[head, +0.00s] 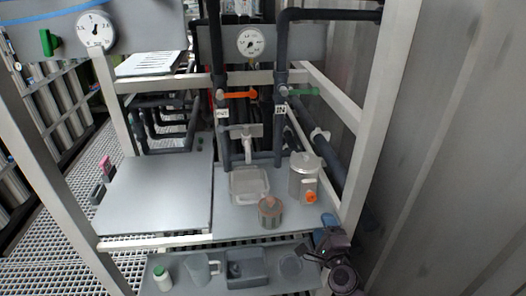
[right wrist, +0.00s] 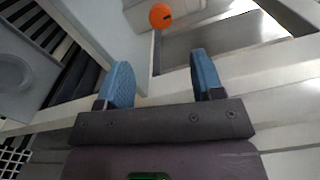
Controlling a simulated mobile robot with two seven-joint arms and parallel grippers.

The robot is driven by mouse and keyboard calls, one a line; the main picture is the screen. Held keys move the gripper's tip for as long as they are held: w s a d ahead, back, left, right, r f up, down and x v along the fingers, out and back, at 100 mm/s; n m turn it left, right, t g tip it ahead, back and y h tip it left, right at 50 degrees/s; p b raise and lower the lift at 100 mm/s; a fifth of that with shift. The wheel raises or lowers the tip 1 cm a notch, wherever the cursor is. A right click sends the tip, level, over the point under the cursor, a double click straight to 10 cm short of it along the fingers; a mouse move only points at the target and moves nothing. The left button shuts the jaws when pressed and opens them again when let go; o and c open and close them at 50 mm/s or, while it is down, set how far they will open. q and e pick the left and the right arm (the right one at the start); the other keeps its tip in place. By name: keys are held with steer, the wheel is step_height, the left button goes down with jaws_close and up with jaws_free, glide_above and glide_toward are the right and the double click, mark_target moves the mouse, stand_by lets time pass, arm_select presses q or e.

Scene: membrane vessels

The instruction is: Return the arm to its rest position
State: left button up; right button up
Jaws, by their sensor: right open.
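My right gripper (head: 328,226) is at the lower right of the head view, in front of the rack's front rail and beside its right post. In the right wrist view its two blue fingers (right wrist: 163,75) stand wide apart with nothing between them. The pale rail and an orange knob (right wrist: 160,15) show beyond the fingers. My left gripper is not in the head view.
The upper shelf holds a steel vessel (head: 304,180) with an orange valve, a clear container (head: 249,186) and a jar (head: 270,212) with a brownish lid. A lower shelf carries a green-capped bottle (head: 162,278), a jug (head: 201,270) and a grey box (head: 246,268). A corrugated wall (head: 455,150) stands at right.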

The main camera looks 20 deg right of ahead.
steer(key=s+a+f+n+g+y, duration=0.1)
steer(key=s+a+n+y, duration=0.15)
steer(key=n, duration=0.65)
steer(key=s+a+f+n+g+y, duration=0.15)
steer(key=a+n, duration=0.25)
steer(key=n, duration=0.6)
steer(key=s+f+n+g, duration=0.2)
steer(key=s+f, duration=0.1)
steer(key=s, duration=0.4)
steer(key=s+a+f+n+g, duration=0.1)
steer(key=s+f+n+g, duration=0.1)
steer(key=s, duration=0.6)
steer(key=shift+a+f+n, duration=0.15)
steer(key=shift+f+n, duration=0.45)
steer(key=shift+f, duration=0.2)
